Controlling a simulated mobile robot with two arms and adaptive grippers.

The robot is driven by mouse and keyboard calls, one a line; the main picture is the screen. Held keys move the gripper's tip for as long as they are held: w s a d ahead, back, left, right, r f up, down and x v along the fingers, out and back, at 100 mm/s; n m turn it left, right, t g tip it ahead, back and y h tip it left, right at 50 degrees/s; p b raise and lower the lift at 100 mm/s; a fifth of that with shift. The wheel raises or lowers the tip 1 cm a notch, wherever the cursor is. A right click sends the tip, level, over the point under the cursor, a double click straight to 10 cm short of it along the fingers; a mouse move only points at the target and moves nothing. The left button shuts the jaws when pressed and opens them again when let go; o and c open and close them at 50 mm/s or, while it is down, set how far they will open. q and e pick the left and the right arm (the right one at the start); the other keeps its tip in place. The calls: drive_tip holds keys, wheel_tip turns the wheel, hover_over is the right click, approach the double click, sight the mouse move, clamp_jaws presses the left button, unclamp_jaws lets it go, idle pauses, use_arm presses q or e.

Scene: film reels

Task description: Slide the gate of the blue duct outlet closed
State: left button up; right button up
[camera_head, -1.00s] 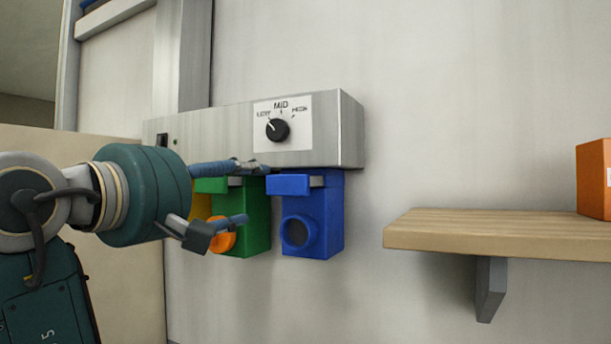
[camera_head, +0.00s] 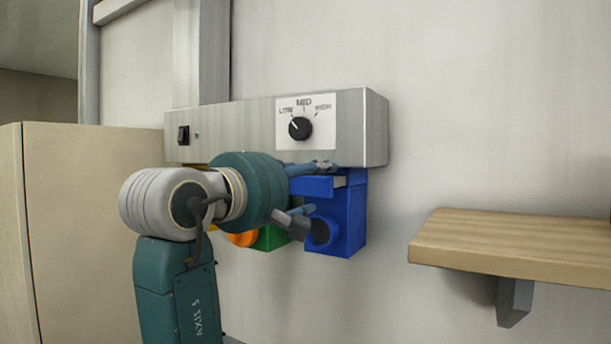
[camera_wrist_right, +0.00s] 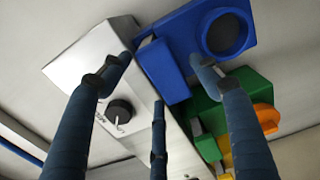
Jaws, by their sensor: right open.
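The blue duct outlet (camera_head: 349,220) hangs under a metal control box, with a round port low on its front. Its blue gate block (camera_head: 313,187) sits near the top, with a grey strip beside it; the arm partly covers this area. In the right wrist view the blue outlet (camera_wrist_right: 248,42) shows its dark round port, and the gate block (camera_wrist_right: 163,70) lies beside it. My right gripper (camera_head: 317,189) is open, its fingers above and below the gate block's height, nothing held. In the wrist view the gripper (camera_wrist_right: 160,72) has its spread fingers around the gate block; contact is unclear.
The control box (camera_head: 230,125) has a black dial (camera_head: 300,128). A green outlet (camera_head: 271,238) with an orange part (camera_head: 243,239) is close on the left, mostly hidden by my arm. A wooden shelf (camera_head: 520,240) sticks out at right. Bare wall lies between shelf and outlet.

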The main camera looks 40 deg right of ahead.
drive_tip(key=shift+a, duration=0.25)
drive_tip(key=shift+d+f, duration=0.1)
drive_tip(key=shift+d, duration=0.35)
drive_tip(key=c, duration=1.1)
drive_tip(key=shift+a, duration=0.1)
clamp_jaws()
drive_tip(key=shift+d, duration=0.35)
drive_tip(key=o, duration=0.9)
unclamp_jaws()
drive_tip(key=shift+w, duration=0.1)
drive_tip(key=shift+c, duration=0.2)
drive_tip(key=shift+o, duration=1.2)
drive_tip(key=shift+d, duration=0.25)
